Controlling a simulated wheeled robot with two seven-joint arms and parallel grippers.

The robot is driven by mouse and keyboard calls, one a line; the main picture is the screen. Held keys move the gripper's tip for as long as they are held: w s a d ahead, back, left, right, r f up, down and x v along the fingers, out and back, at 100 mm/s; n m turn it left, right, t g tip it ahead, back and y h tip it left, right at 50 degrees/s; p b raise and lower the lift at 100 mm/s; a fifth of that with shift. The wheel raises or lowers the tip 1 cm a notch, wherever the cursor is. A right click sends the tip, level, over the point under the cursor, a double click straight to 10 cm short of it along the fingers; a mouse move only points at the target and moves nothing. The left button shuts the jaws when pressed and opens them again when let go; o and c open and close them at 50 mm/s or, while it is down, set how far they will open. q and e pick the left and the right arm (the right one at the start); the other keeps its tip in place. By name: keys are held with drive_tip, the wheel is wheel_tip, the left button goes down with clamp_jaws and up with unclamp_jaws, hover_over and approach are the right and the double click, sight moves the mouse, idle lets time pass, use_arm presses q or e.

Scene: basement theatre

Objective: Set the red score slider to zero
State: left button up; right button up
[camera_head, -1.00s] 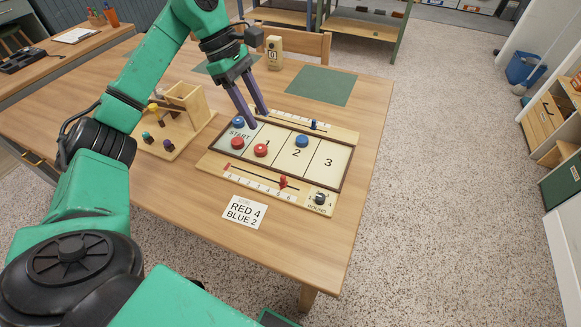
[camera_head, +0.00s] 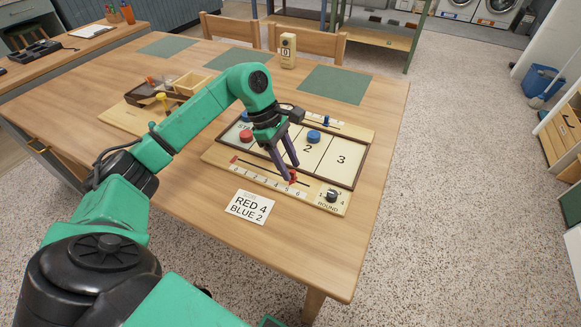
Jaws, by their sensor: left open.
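The red score slider (camera_head: 292,177) is a small red knob in a dark slot on the near wooden rail of the game board (camera_head: 319,204). It stands toward the right, high-number end of the printed scale. The zero is at the left end, near a red marker (camera_head: 234,159). My left gripper (camera_head: 293,171) is open, fingers pointing down at the red slider. Its fingertips are right by the knob and partly cover it; I cannot tell whether they touch it. My right gripper is not in view.
Red puck (camera_head: 246,137) and blue puck (camera_head: 313,136) lie on the board. A round dial (camera_head: 331,195) is right of the slot. A score card (camera_head: 249,206) reads RED 4, BLUE 2. The table front is clear.

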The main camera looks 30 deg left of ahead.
use_arm(q)
drive_tip(key=shift+d+f, duration=0.25)
drive_tip(key=shift+f, duration=0.4)
clamp_jaws()
idle(0.9)
